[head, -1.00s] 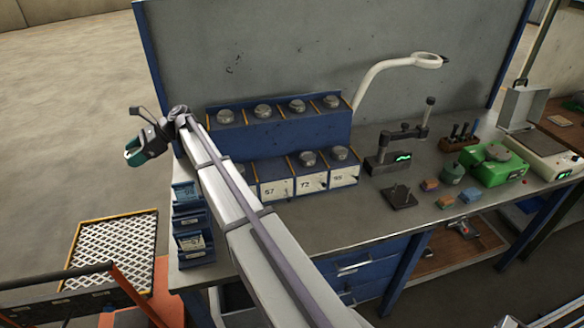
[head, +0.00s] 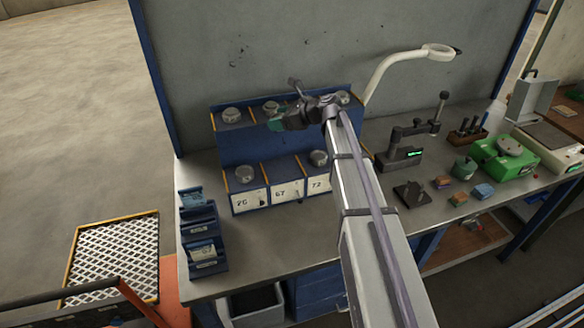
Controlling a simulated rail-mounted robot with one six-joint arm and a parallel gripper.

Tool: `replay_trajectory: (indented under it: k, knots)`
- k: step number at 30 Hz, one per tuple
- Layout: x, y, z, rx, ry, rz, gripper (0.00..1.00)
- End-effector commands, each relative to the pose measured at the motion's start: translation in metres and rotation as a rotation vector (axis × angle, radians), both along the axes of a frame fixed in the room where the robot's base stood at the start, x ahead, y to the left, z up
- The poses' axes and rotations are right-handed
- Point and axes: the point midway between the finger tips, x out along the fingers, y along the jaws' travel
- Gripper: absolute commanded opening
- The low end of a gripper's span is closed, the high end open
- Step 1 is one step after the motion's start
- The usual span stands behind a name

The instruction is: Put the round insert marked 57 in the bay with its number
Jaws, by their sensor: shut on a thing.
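My gripper (head: 284,120) has teal fingers and is in front of the upper row of the blue rack (head: 250,148), above the lower row. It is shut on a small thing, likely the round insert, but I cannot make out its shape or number. The lower row has white number plates. One plate, which seems to read 57 (head: 286,192), is in the middle, and the top of its bay (head: 281,168) looks empty. Grey round inserts sit in the bay to its left (head: 244,173) and in the bay marked 72 (head: 319,158).
More round inserts (head: 232,115) stand on the upper row, partly hidden by my arm. A white lamp arm (head: 385,70) rises at the rack's right. Blue bins (head: 203,235) stand at the bench's left edge. A measuring stand (head: 405,148) is to the right.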

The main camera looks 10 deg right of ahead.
Motion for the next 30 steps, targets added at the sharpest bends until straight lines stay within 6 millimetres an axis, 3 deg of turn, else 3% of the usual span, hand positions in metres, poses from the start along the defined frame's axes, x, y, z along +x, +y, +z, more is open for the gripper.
replay_trajectory:
  k: [1, 8, 11, 21, 24, 30]
  knots:
    - [-0.011, 0.001, 0.003, 0.002, -0.004, -0.06, 0.18]
    - [-0.008, -0.003, -0.006, 0.009, -0.008, -0.133, 0.18]
    - [-0.008, -0.003, -0.028, 0.009, -0.008, -0.132, 0.18]
    - [-0.008, -0.003, -0.131, 0.009, -0.008, -0.13, 0.18]
    - [-0.008, -0.003, -0.142, 0.009, -0.008, -0.13, 0.18]
    - [-0.008, -0.003, -0.145, 0.009, -0.008, -0.129, 0.18]
